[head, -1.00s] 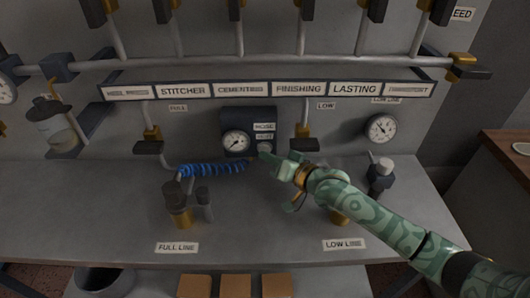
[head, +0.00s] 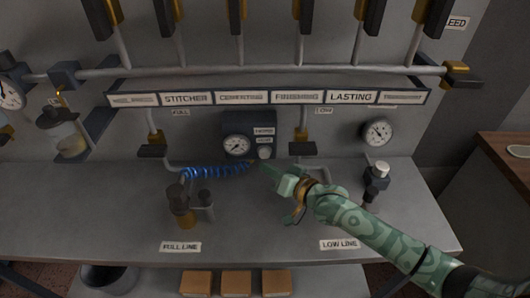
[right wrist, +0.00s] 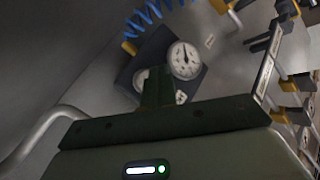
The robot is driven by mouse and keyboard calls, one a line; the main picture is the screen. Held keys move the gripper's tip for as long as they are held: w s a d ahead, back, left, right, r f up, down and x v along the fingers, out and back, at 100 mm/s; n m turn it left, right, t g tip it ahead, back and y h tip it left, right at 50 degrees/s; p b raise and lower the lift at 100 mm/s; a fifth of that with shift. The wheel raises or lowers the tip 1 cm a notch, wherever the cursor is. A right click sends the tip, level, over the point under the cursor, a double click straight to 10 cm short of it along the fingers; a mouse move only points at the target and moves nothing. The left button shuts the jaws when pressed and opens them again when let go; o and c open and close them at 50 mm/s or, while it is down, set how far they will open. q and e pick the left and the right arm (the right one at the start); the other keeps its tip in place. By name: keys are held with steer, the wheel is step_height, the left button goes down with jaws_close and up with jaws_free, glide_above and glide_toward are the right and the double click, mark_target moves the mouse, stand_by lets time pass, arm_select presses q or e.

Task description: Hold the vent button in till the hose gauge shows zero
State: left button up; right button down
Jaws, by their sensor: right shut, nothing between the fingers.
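A dark box (head: 240,124) on the back panel carries the white hose gauge (head: 236,146). The pale round vent button (head: 264,153) sits to the gauge's right, under small labels. The gauge's dial also shows in the right wrist view (right wrist: 184,60); I cannot read its value surely. A blue coiled hose (head: 215,172) runs to the left below the box. My right gripper (head: 266,170) is shut and empty, its tip just below and in front of the button, seemingly apart from it. In the right wrist view the fingers (right wrist: 156,88) partly cover the button. My left gripper is out of view.
A brass fitting (head: 180,205) stands on the grey bench at left, near the FULL LINE label (head: 180,247). A white-capped regulator (head: 377,178) and another gauge (head: 378,132) are at right. Pipes with valve handles line the panel above.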

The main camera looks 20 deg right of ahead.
steer(key=s+p, duration=0.1)
steer(key=s+a, duration=0.1)
steer(key=s, duration=0.1)
steer(key=shift+p, duration=0.4)
steer(key=shift+d, duration=0.1)
